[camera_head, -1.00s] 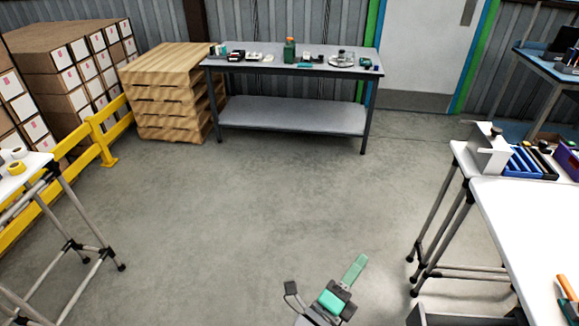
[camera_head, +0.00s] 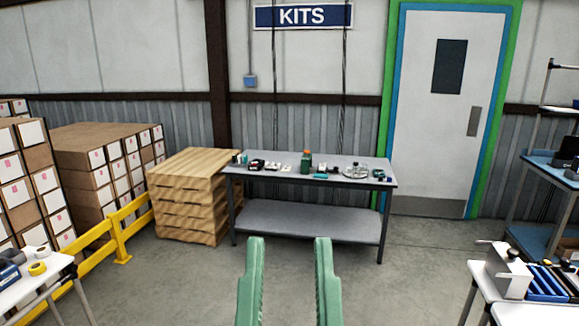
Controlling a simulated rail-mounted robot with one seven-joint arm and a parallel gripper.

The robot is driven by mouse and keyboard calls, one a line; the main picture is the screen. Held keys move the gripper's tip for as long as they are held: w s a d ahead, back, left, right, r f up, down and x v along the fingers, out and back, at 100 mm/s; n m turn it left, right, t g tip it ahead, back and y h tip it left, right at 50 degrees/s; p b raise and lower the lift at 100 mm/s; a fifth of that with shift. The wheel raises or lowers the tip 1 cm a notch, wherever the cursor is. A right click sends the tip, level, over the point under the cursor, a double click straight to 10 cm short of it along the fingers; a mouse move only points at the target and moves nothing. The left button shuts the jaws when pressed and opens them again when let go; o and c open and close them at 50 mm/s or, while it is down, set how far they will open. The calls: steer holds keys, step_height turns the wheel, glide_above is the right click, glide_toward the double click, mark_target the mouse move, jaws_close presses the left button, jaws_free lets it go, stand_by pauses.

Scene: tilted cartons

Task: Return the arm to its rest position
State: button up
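My gripper (camera_head: 289,245) shows at the bottom middle of the head view. Its two green fingers point up, parallel and well apart, with only bare floor and part of the far table's lower shelf seen between them. It is open and holds nothing. It is in the air, clear of the tables. The rest of my arm is below the picture's edge.
A grey table (camera_head: 310,219) with small items stands ahead by stacked pallets (camera_head: 187,200). Cartons (camera_head: 90,160) and a yellow rail (camera_head: 120,232) are at left. White tables stand at lower left (camera_head: 50,278) and lower right (camera_head: 483,278). The middle floor is clear.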

step_height(320, 180, up, 28)
steer(key=p, duration=2.4)
steer(key=shift+a+f, duration=0.15)
steer(key=shift+f, duration=0.1)
